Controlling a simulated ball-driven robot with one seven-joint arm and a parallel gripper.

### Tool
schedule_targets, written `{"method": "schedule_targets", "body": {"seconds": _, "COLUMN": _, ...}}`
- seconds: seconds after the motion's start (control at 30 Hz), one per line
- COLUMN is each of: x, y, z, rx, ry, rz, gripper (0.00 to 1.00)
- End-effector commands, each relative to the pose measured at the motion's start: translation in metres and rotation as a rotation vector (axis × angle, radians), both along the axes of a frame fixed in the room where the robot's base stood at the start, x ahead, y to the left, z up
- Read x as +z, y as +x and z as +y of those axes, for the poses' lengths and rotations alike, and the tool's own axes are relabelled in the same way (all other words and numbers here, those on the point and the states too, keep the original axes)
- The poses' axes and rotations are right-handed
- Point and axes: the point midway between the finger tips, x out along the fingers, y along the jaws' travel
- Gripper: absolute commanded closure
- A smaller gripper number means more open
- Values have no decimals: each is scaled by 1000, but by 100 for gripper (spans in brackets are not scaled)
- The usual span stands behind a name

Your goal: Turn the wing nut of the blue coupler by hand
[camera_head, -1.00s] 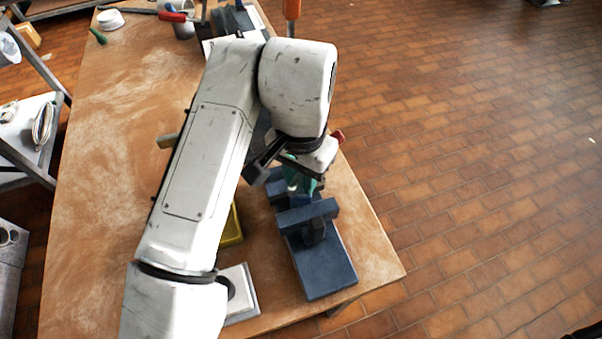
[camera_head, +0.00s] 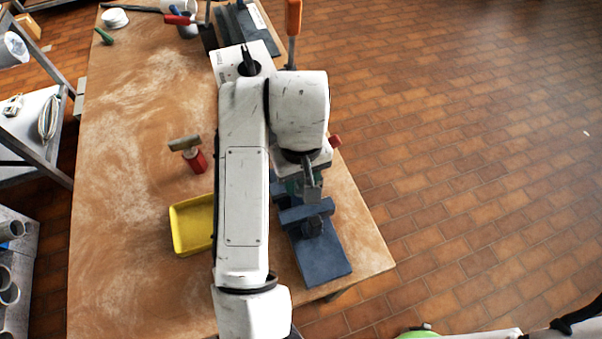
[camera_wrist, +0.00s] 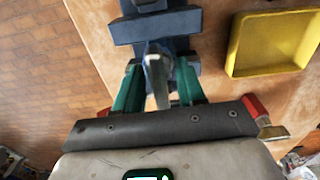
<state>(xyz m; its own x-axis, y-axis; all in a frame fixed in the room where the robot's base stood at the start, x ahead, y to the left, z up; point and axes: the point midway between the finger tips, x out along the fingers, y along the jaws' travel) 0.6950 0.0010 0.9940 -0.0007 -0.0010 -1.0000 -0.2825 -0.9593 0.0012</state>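The dark blue coupler (camera_head: 323,258) stands on the table near its right front edge, with a crossbar above a flat base. It also shows at the top of the wrist view (camera_wrist: 155,27). My gripper (camera_wrist: 157,68) is over its far part, pointing down, with green fingers apart. A grey metal piece (camera_wrist: 157,80) stands between the fingers, with a gap visible on each side. It may be a wing of the nut, but I cannot tell for sure. In the head view, my gripper (camera_head: 300,186) is partly hidden by my wrist, and the nut is not clearly seen.
A yellow tray (camera_head: 193,224) lies left of my arm, with a red-handled tool (camera_head: 195,158) behind it. A white block (camera_head: 229,63) and dark fixtures are at the back. The left part of the table (camera_head: 130,200) is mostly clear.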

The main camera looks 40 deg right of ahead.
Motion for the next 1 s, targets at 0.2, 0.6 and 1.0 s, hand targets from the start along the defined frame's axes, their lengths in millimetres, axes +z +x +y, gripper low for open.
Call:
{"method": "schedule_targets", "body": {"seconds": 0.2, "x": 0, "y": 0, "z": 0, "rx": -3, "ry": 0, "rz": 0, "gripper": 58}}
{"method": "schedule_targets", "body": {"seconds": 0.6, "x": 34, "y": 0, "z": 0, "rx": -4, "ry": -1, "rz": 0, "gripper": 58}}
{"method": "schedule_targets", "body": {"seconds": 1.0, "x": 50, "y": 0, "z": 0, "rx": -5, "ry": -1, "rz": 0, "gripper": 58}}
